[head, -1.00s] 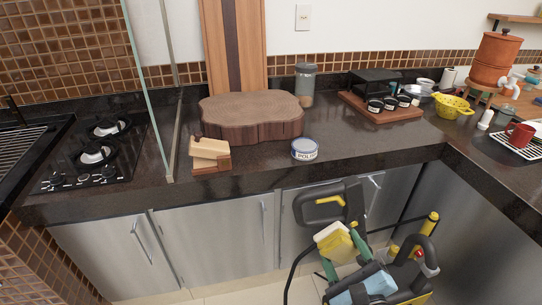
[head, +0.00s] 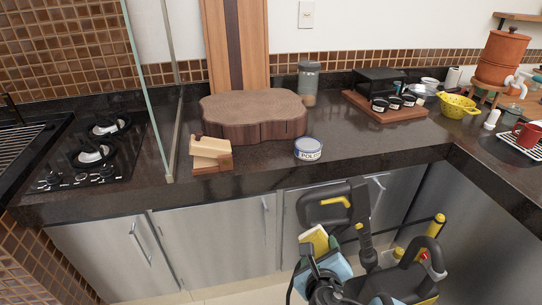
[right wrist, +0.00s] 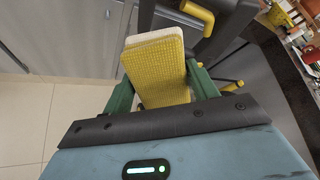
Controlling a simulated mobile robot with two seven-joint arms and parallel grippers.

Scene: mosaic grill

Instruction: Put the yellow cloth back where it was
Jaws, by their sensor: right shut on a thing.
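The yellow cloth (right wrist: 160,62) is a thick, block-like piece with a ribbed yellow face and a whitish edge. My right gripper (right wrist: 160,88) is shut on it, with a green finger on each side in the right wrist view. In the head view the cloth (head: 317,239) is held low, in front of the cabinet doors and below the counter edge. My right gripper (head: 327,246) is partly hidden there by my dark arm links. My left gripper is not in view.
A black-and-yellow machine (head: 334,206) with handles stands close beside my right gripper. The dark counter (head: 370,150) carries a polish tin (head: 308,149), a small wooden holder (head: 211,155) and a thick wooden slab (head: 253,132). Bare counter lies right of the tin.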

